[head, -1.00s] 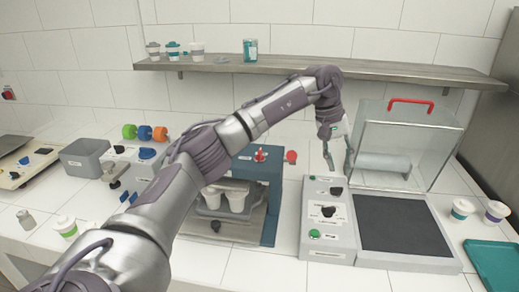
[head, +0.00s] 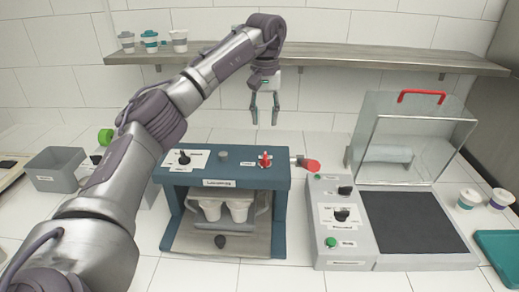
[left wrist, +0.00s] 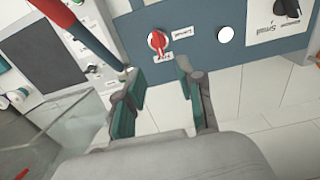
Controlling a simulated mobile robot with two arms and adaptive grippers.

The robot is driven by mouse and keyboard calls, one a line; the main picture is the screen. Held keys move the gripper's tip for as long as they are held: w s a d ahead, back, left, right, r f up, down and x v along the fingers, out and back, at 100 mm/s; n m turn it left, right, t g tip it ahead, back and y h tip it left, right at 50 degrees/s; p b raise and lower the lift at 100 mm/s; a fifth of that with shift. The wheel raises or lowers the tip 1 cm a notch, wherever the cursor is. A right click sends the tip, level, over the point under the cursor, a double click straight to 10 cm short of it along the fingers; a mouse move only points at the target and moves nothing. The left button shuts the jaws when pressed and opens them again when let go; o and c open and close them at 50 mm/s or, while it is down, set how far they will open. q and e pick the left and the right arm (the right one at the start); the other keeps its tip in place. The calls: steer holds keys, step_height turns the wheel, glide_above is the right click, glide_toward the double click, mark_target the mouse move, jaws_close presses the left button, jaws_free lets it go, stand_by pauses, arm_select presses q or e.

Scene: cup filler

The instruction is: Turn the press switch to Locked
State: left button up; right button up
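The blue press (head: 215,182) stands in the middle of the counter. Its red switch (head: 265,160) sits on the right part of its top, and it also shows in the left wrist view (left wrist: 157,42) on a white disc. There the red handle lies toward the small label on the gripper's side; another label, seemingly Locked, lies to its right. The small print is hard to read. My left gripper (head: 264,116) is open and empty, above and behind the press. In the left wrist view its fingertips (left wrist: 157,72) are apart, with the switch beyond the gap. My right gripper is not in view.
A red-ended lever (head: 311,165) sticks out at the press's right. A black knob (head: 183,160) is on the press's left top. Two cups (head: 238,211) sit inside the press. A grey control machine (head: 343,240) stands to the right. A shelf (head: 390,61) runs behind.

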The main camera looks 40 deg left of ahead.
mark_target(265, 155)
arm_select(q)
steer(key=f, duration=0.1)
steer(key=d+f+p, duration=0.1)
steer(key=f, duration=0.1)
steer(key=shift+s+d+f, duration=0.1)
steer(key=shift+s, duration=0.05)
step_height(265, 155, down, 2)
steer(key=shift+f+p, duration=0.1)
steer(key=shift+p, duration=0.2)
steer(key=f, duration=0.2)
steer(key=a+f+p, duration=0.1)
steer(key=f, duration=0.1)
steer(key=shift+w+a+f, duration=0.15)
steer(key=shift+w+f, duration=0.05)
steer(key=shift+f, duration=0.2)
steer(key=shift+f+p, duration=0.3)
steer(key=shift+f, duration=0.05)
steer(key=shift+d+f, duration=0.2)
steer(key=shift+f, duration=0.3)
jaws_close()
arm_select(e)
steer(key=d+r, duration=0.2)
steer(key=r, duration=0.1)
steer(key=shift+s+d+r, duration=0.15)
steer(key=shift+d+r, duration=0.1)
